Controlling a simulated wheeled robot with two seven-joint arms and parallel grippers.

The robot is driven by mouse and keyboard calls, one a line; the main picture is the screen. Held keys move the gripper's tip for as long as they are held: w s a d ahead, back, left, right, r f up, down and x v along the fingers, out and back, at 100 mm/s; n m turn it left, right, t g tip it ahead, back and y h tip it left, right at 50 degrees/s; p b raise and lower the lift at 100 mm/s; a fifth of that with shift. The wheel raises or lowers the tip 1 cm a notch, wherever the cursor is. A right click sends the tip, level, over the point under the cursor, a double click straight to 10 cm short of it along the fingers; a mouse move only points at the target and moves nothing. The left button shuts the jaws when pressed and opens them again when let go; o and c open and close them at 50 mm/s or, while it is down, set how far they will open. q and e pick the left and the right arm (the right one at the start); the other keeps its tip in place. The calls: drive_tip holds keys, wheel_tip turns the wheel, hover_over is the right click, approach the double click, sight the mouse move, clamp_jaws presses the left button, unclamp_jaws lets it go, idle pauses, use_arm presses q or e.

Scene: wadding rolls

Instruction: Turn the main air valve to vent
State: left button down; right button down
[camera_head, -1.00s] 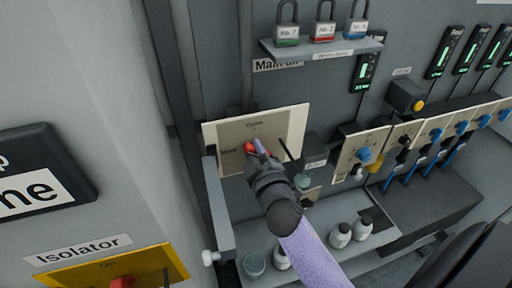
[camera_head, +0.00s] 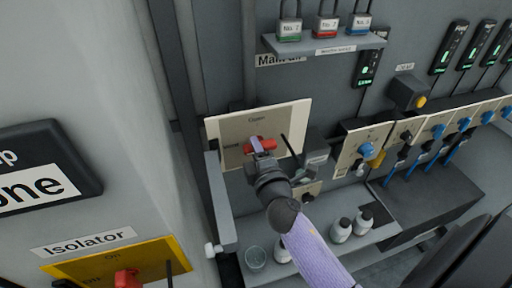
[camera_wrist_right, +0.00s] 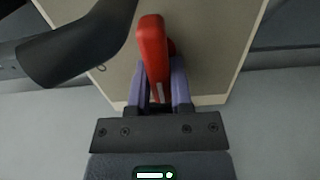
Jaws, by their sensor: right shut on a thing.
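The main air valve is a red handle (camera_head: 262,145) on a cream plate (camera_head: 296,121) below the partly hidden "Main air" label. The plate reads "Open" at its top; a word at its left is too small to read surely. The handle lies roughly level across the plate in the head view. My right gripper (camera_head: 256,147) is on the handle. In the right wrist view, the purple fingers (camera_wrist_right: 161,82) are shut on the red handle (camera_wrist_right: 152,50), one on each side; its lower end is partly hidden between them. My left gripper is not in view.
A shelf (camera_head: 325,46) with padlocks sits above the plate. A yellow isolator panel (camera_head: 150,262) with a red knob is at lower left. Several blue-knobbed valves (camera_head: 367,151) line the right. White bottles (camera_head: 341,230) stand on a lower ledge.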

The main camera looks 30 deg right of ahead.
idle(0.3)
drive_tip(key=c, duration=0.9)
unclamp_jaws()
drive_tip(key=o, duration=0.4)
drive_tip(key=b+v, duration=0.1)
drive_tip(key=v, duration=0.9)
drive_tip(key=shift+b, duration=0.3)
